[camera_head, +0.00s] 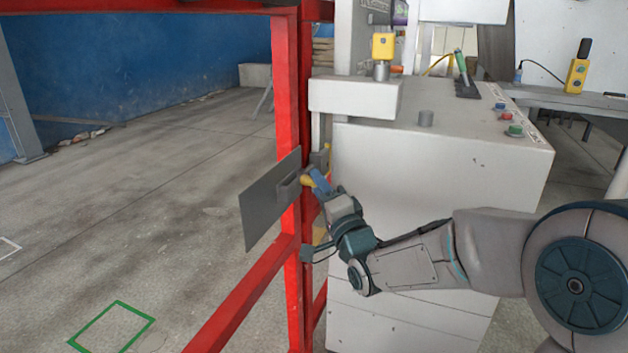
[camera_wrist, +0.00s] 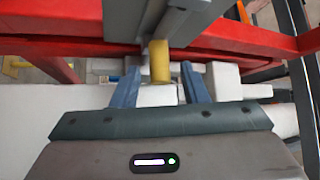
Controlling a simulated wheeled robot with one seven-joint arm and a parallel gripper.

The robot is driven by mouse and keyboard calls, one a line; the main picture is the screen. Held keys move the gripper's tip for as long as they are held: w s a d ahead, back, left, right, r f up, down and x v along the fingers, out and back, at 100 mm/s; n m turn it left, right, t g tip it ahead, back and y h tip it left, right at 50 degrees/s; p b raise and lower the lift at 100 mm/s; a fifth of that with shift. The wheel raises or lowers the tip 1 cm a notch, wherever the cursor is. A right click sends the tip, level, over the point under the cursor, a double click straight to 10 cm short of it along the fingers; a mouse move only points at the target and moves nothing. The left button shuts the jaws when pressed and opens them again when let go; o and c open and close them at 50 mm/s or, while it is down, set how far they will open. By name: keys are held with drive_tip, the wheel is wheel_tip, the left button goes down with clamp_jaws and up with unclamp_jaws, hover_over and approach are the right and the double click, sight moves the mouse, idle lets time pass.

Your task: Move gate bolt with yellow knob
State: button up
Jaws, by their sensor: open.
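The yellow knob (camera_head: 307,182) of the gate bolt sits beside a grey plate (camera_head: 262,212) on the red gate post. In the wrist view the knob (camera_wrist: 159,62) is a short yellow cylinder below a grey metal part. My gripper (camera_head: 319,180) is right at the knob, coming from the right. In the wrist view its two blue fingers (camera_wrist: 158,72) are open, one on each side of the knob, with a gap visible on both sides. The bolt's bar is mostly hidden by the plate and my gripper.
Red frame bars (camera_head: 288,110) stand around the bolt. A white machine cabinet (camera_head: 440,180) with buttons is close behind my arm on the right. Open concrete floor (camera_head: 140,180) with a green outlined rectangle (camera_head: 112,327) lies to the left.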

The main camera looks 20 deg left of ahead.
drive_tip(key=shift+x, duration=2)
